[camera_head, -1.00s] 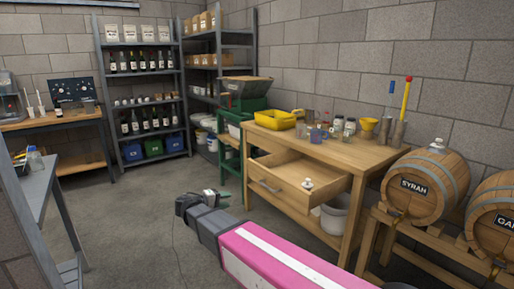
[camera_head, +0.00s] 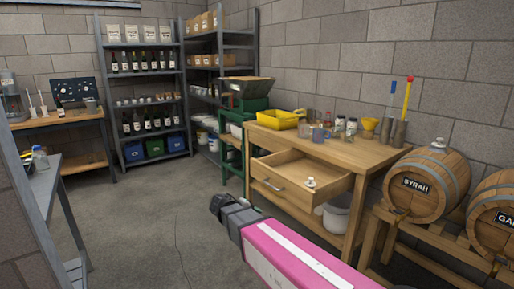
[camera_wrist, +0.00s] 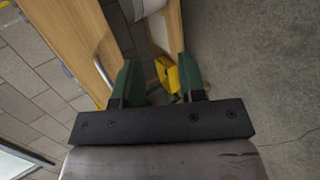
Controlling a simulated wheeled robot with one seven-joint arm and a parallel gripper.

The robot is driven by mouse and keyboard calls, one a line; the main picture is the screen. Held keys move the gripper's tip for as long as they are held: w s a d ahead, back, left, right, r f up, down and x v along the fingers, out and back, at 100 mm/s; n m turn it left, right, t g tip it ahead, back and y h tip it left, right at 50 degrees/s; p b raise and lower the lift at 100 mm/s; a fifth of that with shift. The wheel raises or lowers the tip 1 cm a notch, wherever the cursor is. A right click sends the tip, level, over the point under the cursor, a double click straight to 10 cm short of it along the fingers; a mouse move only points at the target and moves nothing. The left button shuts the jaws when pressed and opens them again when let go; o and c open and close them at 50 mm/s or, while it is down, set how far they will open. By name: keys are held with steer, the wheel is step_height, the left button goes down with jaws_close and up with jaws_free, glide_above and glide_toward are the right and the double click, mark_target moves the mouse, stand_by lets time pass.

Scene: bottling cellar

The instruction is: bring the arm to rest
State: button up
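My arm (camera_head: 290,258), with a pink and white link, reaches from the bottom right over the floor in front of the wooden workbench. Its dark end (camera_head: 222,207) is in mid-air, left of the bench's open drawer (camera_head: 300,186) and apart from it; the fingers are hard to make out there. In the wrist view my gripper (camera_wrist: 159,82) has two green fingers spread apart. A yellow shape (camera_wrist: 167,73) shows in the gap and seems to lie beyond the fingers. I see nothing clearly held.
The wooden workbench (camera_head: 369,158) carries a yellow tub (camera_head: 277,119), jars and a funnel. A small white-topped item (camera_head: 310,183) is in the drawer. Barrels (camera_head: 427,185) stand at right. A metal-legged table (camera_head: 40,183) is at left. Open floor (camera_head: 150,225) lies between.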

steer(key=s+d+f+m+g+y, duration=0.2)
steer(key=s+d+f+y, duration=0.3)
steer(key=d, duration=0.5)
steer(key=s+d+f+m+g+y, duration=0.3)
steer(key=s+d+f+m+y, duration=0.1)
steer(key=d, duration=0.6)
steer(key=shift+s+f+y, duration=0.5)
steer(key=shift+s+y, duration=0.2)
steer(key=shift+s, duration=0.55)
steer(key=shift+d, duration=0.1)
